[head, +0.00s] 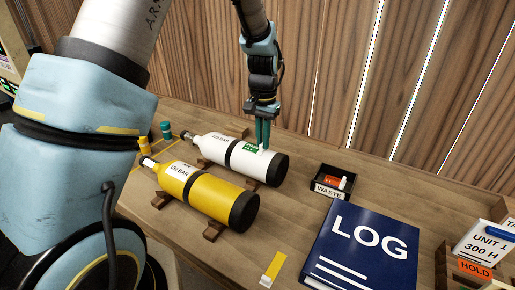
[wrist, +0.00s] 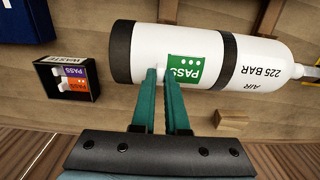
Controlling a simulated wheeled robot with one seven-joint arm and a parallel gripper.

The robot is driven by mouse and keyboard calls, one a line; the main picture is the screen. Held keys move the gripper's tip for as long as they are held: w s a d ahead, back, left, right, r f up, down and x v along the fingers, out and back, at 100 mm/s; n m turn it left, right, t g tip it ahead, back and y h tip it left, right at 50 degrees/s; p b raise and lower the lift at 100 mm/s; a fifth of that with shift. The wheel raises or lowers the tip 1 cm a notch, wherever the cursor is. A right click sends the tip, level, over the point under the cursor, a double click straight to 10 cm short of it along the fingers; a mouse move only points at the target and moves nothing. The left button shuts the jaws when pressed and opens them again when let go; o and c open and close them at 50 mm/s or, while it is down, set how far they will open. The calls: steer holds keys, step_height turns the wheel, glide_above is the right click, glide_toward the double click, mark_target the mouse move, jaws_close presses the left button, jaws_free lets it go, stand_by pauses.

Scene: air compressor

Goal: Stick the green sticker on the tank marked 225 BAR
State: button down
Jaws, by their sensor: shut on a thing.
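The white tank (head: 217,146) lies on its side on the bench; in the wrist view its label reads AIR 225 BAR (wrist: 268,78). The green PASS sticker (wrist: 185,69) lies against the tank's white side, between the two black bands; it also shows in the head view (head: 251,148). My gripper (wrist: 161,72) is at the sticker's edge, its teal fingers shut on the sticker's small white tab. In the head view my gripper (head: 263,146) reaches down to the tank from above. I cannot tell whether the sticker is fully stuck down.
A yellow tank (head: 200,190) marked 150 BAR lies in front. A black WASTE box (head: 318,190) to the right holds orange and purple PASS stickers (wrist: 75,80). A blue LOG book (head: 365,250), a yellow strip (head: 273,268) and a HOLD tag (head: 474,269) are nearer.

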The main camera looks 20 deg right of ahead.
stand_by(0.7)
step_height(320, 180, up, 10)
steer(key=b, duration=0.2)
steer(key=shift+b, duration=0.35)
steer(key=shift+f, duration=0.15)
stand_by(1.7)
steer(key=shift+f+b, duration=2.4)
steer(key=shift+f, duration=1.85)
steer(key=shift+p, duration=0.35)
steer(key=shift+f+b, duration=0.35)
steer(key=shift+f, duration=0.3)
